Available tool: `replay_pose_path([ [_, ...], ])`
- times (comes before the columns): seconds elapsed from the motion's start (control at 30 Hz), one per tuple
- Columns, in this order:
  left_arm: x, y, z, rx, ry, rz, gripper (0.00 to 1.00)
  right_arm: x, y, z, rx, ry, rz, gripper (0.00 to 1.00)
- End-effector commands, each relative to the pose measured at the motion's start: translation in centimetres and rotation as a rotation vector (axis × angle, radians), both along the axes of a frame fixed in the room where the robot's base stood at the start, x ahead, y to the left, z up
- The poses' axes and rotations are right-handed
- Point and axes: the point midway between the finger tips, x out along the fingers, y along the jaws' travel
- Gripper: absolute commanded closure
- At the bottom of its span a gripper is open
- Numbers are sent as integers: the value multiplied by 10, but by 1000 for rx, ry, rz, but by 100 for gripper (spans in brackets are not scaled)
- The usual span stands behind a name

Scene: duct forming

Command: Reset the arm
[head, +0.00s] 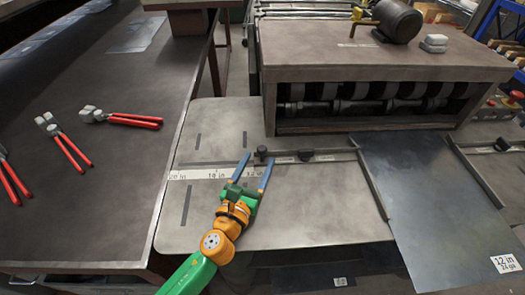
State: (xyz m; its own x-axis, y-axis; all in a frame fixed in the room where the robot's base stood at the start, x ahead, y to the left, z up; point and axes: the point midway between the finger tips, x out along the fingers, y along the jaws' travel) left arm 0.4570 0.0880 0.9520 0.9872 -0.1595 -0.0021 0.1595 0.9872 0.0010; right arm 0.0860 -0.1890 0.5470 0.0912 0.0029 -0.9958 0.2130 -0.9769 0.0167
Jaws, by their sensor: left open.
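My left gripper (257,171) has two blue fingers spread apart with nothing between them. It is over the machine's grey feed table (315,215), close to the printed scale (195,174) and a dark clamp knob (262,153). I cannot tell whether the fingers touch the guide bar. My left arm, green and orange, reaches in from the bottom. My right gripper is not in view.
A dark metal sheet (430,200) labelled 12 in lies on the feed table's right side between two guide bars. The roller machine (380,65) stands behind. Several red-handled pliers (68,148) lie on the dark workbench (110,200) at left.

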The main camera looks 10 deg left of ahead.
Motion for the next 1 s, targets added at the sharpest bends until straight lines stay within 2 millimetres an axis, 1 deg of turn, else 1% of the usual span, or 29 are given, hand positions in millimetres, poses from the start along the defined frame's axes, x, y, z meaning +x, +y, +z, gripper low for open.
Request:
replay_pose_path([
  [0.03, -8, 1, -2, -1, 1, -1, 36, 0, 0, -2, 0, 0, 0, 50],
  [0.07, -11, 1, -2, -1, 2, -1, 36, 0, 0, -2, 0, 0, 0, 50],
  [0.17, -17, 2, -1, 0, 1, -1, 36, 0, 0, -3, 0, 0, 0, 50],
  [0.57, -17, 2, 1, -1, 0, 0, 36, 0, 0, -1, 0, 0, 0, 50],
  [0.63, -17, 2, 11, -1, 0, 0, 36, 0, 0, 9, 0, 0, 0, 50],
  [0.8, -17, 2, 51, -1, 0, 0, 36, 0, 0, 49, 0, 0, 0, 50],
  [1.0, -17, 2, 79, -1, 0, 0, 36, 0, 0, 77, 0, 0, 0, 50],
])
